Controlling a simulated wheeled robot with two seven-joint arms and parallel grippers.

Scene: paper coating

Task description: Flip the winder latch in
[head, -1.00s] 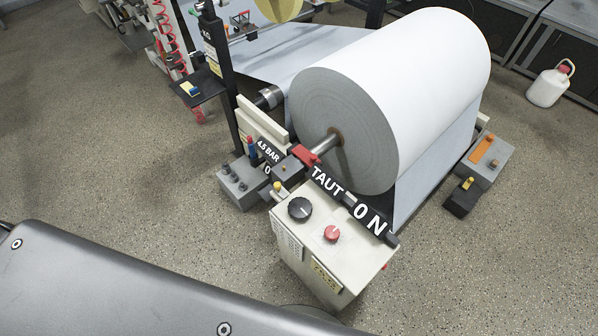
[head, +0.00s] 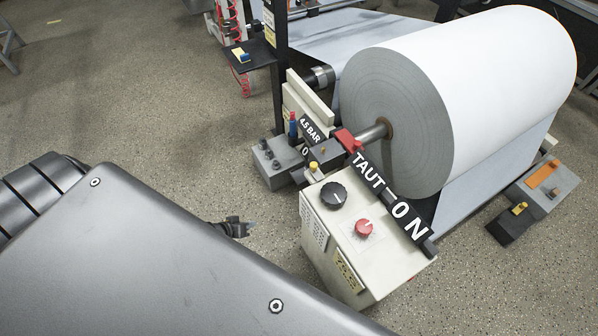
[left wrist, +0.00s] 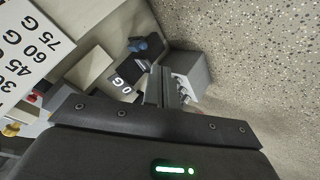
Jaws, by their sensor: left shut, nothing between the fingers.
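The winder holds a big white paper roll (head: 470,85) on a steel shaft (head: 374,133). A red latch-like piece (head: 348,142) sits at the near end of that shaft, above a dark block; I cannot tell its exact position. My left gripper (head: 247,228) is shut and empty, low at the left of the control box (head: 355,235) and apart from it. In the left wrist view its fingers (left wrist: 160,87) show closed together, pointing towards a grey switch box (left wrist: 186,75). My right gripper is not in view.
A blue-topped lever (head: 292,124) stands beside the grey switch box (head: 275,160). The control box carries a black knob (head: 333,195) and a red knob (head: 364,228). Black display bars reading TAUT and 0 N run along its back. Speckled floor (head: 130,110) is clear at the left.

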